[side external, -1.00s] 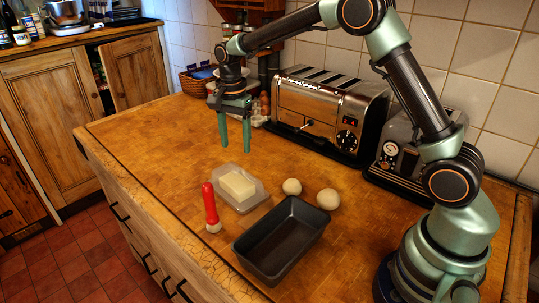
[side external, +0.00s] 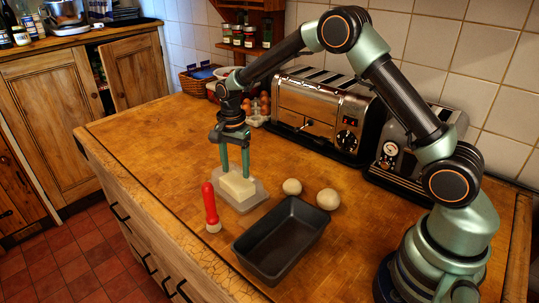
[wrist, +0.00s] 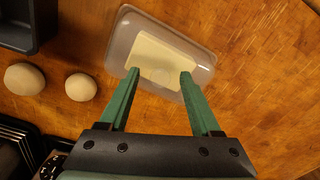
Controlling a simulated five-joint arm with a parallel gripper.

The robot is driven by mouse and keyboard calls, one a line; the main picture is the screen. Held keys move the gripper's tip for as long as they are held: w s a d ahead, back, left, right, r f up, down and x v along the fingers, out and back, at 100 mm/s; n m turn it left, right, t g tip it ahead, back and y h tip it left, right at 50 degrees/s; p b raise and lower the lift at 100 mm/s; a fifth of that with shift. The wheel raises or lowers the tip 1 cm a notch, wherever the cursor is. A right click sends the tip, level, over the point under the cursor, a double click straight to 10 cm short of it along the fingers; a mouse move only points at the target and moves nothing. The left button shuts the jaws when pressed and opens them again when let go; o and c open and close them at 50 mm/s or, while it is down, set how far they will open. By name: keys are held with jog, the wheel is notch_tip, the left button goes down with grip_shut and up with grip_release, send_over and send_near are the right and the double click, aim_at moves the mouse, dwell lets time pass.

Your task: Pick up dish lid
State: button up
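A clear, frosted butter dish (side external: 258,199) stands on the wooden worktop with a pale block of butter (side external: 236,188) inside. In the wrist view the see-through dish lid (wrist: 126,28) seems to cover the butter, and a faint round shape like a knob (wrist: 160,77) shows over the butter's middle. My gripper (side external: 235,173) is open and points down over the dish. In the wrist view my gripper's fingertips (wrist: 159,73) are apart, one on each side of the round shape, with nothing held. I cannot tell whether the fingertips touch the lid.
A red-handled brush (side external: 210,204) stands just left of the dish. An empty dark loaf tin (side external: 262,270) is in front, and two dough balls (side external: 292,187) (side external: 328,199) lie to the right. A toaster (side external: 318,108) stands behind. The worktop's left part is clear.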

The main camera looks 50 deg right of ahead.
grip_shut()
dwell(1.2)
